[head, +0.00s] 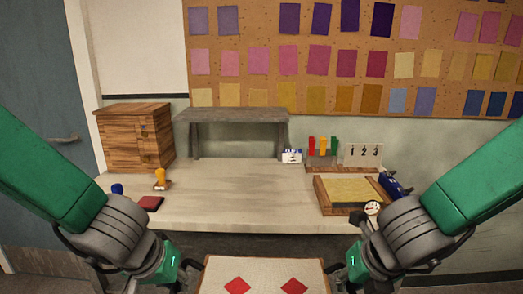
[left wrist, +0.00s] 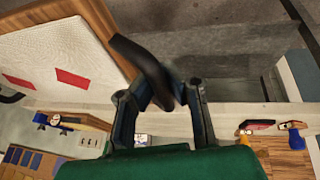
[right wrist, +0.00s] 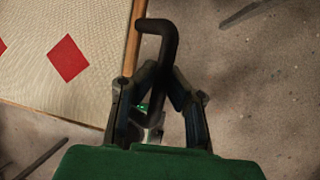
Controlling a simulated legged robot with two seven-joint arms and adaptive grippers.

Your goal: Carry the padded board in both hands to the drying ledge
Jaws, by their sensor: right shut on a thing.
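The padded board (head: 265,262) is pale with red diamonds and a wooden edge, low at the front of the head view. It also shows in the left wrist view (left wrist: 50,45) and the right wrist view (right wrist: 40,55). My right gripper (right wrist: 160,80) is shut on the black handle (right wrist: 165,35) at the board's right side. My left gripper (left wrist: 175,92) is at the other black handle (left wrist: 140,58), which lies between its fingers; the fingers look apart. The grey drying ledge (head: 232,114) stands on short legs at the back of the table, its top bare.
The table (head: 225,190) lies ahead, its middle clear. A wooden drawer box (head: 125,140) stands left of the ledge. A yellow-topped stamp (head: 161,177) and a dark red pad (head: 150,203) lie left. A framed yellow tray (head: 350,190) and a number card (head: 362,154) stand right.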

